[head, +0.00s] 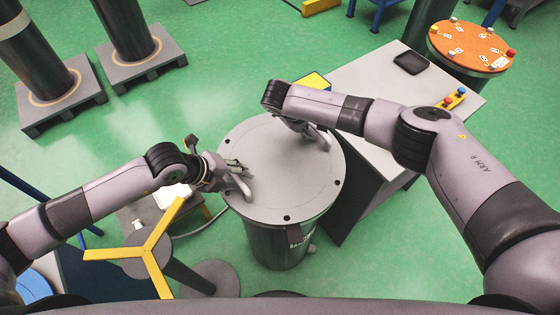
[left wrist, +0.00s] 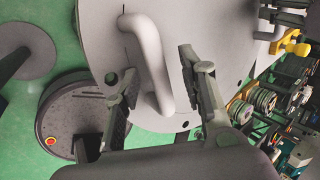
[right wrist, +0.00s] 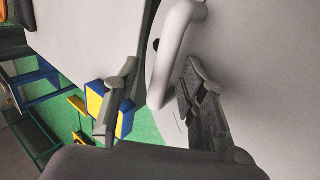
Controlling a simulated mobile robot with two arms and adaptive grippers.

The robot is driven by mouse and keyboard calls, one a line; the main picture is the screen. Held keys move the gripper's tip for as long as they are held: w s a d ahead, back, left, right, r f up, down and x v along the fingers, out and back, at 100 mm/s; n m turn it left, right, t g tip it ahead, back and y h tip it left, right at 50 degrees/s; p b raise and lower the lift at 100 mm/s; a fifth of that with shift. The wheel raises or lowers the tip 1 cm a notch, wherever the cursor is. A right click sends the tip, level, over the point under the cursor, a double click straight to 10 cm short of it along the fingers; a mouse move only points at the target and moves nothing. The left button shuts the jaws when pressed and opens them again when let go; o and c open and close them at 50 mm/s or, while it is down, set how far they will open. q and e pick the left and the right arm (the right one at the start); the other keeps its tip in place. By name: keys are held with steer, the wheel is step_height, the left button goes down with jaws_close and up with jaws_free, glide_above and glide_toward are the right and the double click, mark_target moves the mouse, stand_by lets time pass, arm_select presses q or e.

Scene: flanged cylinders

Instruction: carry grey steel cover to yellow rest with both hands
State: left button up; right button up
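The grey steel cover (head: 275,185) is a round flat plate with bolt holes and two bar handles. It lies on top of a dark upright cylinder (head: 275,245). My left gripper (head: 234,170) is open at the cover's left handle (head: 241,187); in the left wrist view that handle (left wrist: 150,62) stands between the parted fingers. My right gripper (head: 308,134) is at the right handle (head: 323,139); in the right wrist view the handle (right wrist: 172,52) lies between its open fingers. The yellow rest (head: 148,251), a three-armed star on a grey stand, is at the lower left.
A grey-topped bench (head: 375,85) with a black tray (head: 410,62) stands right of the cylinder. An orange round table (head: 470,45) is at the back right. Dark cylinders on pallets (head: 60,100) stand back left. Green floor is free between them.

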arm_select(q)
steer(key=shift+w+d+f, duration=0.15)
steer(key=shift+w+f, duration=0.05)
steer(key=shift+f, duration=0.2)
arm_select(e)
steer(key=shift+w+d+f, duration=0.15)
steer(key=shift+f, duration=0.25)
arm_select(q)
steer(key=shift+c, duration=0.6)
arm_select(e)
steer(key=shift+c, duration=0.6)
arm_select(q)
jaws_close()
arm_select(e)
jaws_close()
arm_select(q)
steer(key=shift+w+r, duration=0.15)
steer(key=shift+r, duration=0.15)
arm_select(e)
steer(key=shift+w+r, duration=0.25)
steer(key=shift+r, duration=0.05)
